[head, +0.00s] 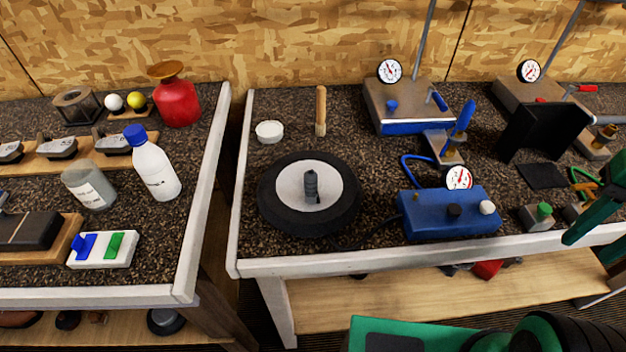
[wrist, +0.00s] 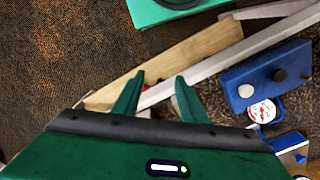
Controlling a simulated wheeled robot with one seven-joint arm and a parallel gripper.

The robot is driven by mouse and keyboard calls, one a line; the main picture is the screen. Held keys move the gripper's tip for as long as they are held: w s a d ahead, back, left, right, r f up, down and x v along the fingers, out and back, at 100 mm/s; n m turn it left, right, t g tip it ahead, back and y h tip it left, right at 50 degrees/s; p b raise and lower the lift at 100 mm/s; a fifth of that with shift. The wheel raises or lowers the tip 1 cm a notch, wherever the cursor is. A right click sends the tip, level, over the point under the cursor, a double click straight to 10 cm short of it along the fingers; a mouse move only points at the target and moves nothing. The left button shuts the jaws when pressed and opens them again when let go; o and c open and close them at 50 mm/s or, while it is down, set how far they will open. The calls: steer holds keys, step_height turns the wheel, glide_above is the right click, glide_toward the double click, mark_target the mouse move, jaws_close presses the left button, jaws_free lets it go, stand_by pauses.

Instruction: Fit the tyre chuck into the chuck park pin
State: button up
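A dark grey upright cylinder (head: 311,185), which looks like the tyre chuck, stands on the pale hub of a black tyre (head: 272,212) on the right bench. I cannot tell how it is seated there. The chuck park pin is not clearly identifiable; a small blue-handled fitting (head: 462,120) stands on a block behind the blue gauge box (head: 450,218). My gripper (wrist: 158,88) is open and empty in the wrist view, over the bench's front edge, with the blue box (wrist: 262,80) to its right. It is apart from the tyre and the grey cylinder.
A black upright panel (head: 530,130) and a green-topped block (head: 538,216) stand to the right. A gap separates the left bench (head: 205,180).

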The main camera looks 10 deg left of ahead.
steer(key=w+a+r+n, duration=0.4)
steer(key=w+a+n, duration=0.2)
steer(key=w+a, duration=0.35)
step_height(320, 180, up, 8)
steer(key=n, duration=1.5)
glide_above(311, 173)
steer(key=shift+w+d+f, duration=0.1)
steer(key=shift+d+f, duration=0.1)
steer(key=shift+d, duration=0.05)
steer(key=shift+a+f, duration=0.15)
steer(key=shift+a, duration=0.05)
steer(key=shift+a+f, duration=0.1)
steer(key=shift+f, duration=5.1)
jaws_close()
